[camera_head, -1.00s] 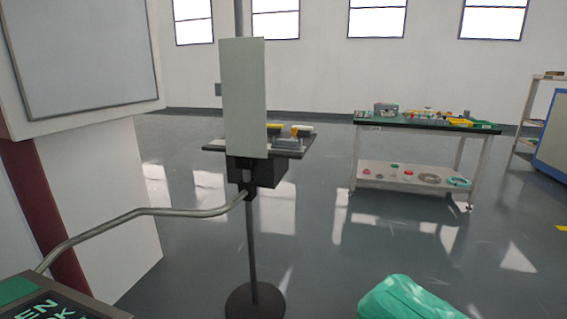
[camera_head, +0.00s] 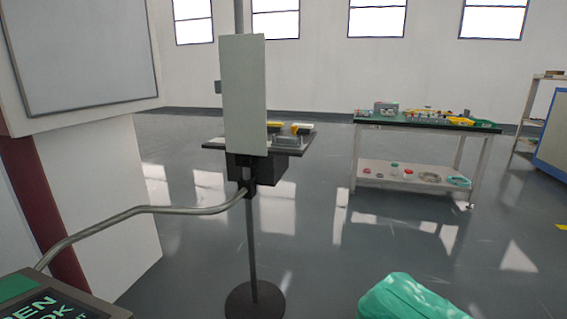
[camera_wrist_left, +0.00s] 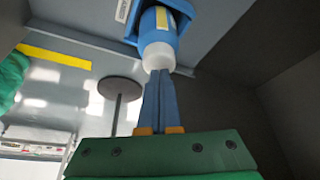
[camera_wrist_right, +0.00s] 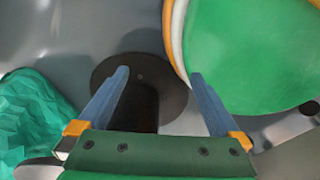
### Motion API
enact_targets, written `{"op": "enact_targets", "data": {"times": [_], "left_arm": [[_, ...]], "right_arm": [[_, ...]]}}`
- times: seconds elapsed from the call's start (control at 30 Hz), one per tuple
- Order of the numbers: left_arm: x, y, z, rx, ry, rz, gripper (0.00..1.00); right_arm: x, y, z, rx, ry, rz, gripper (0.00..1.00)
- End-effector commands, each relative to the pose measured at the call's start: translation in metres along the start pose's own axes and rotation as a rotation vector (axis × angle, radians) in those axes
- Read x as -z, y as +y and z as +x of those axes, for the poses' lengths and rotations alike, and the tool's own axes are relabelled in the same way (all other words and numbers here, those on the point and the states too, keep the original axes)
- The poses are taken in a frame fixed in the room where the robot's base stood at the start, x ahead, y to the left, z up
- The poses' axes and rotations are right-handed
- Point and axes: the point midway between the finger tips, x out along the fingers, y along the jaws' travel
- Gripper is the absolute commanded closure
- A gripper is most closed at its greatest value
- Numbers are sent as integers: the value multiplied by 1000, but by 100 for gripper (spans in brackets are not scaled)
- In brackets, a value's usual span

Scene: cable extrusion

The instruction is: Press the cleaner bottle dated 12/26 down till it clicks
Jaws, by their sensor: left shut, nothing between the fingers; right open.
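In the left wrist view a blue bottle (camera_wrist_left: 160,22) with a pale yellow label stripe and a white rounded end (camera_wrist_left: 158,56) sits in a blue holder (camera_wrist_left: 133,32) on a grey panel. My left gripper (camera_wrist_left: 160,76) is shut and empty. Its fingertips are right at the white end in the picture; I cannot tell whether they touch it. No 12/26 date is readable. My right gripper (camera_wrist_right: 158,75) is open with nothing between its fingers. Neither gripper shows in the head view.
A green round thing with an orange and white rim (camera_wrist_right: 255,50) is beside the right gripper. A teal faceted thing (camera_head: 412,298) is at the head view's bottom. A stand with a pale panel (camera_head: 244,95) is ahead; a cluttered cart (camera_head: 425,122) stands farther right. Floor between is clear.

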Motion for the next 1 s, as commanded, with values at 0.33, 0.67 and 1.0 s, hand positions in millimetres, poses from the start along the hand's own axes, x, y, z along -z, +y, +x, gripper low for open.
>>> {"op": "enact_targets", "data": {"times": [0.33,0.67,1.0], "left_arm": [[-3,0,7,0,0,0,100],[-4,0,10,0,-1,0,100],[-4,0,10,0,-1,0,100]], "right_arm": [[-2,4,6,-7,-2,-3,0],[-3,8,8,-13,-3,-6,0],[-1,4,8,-7,1,-1,0]]}}
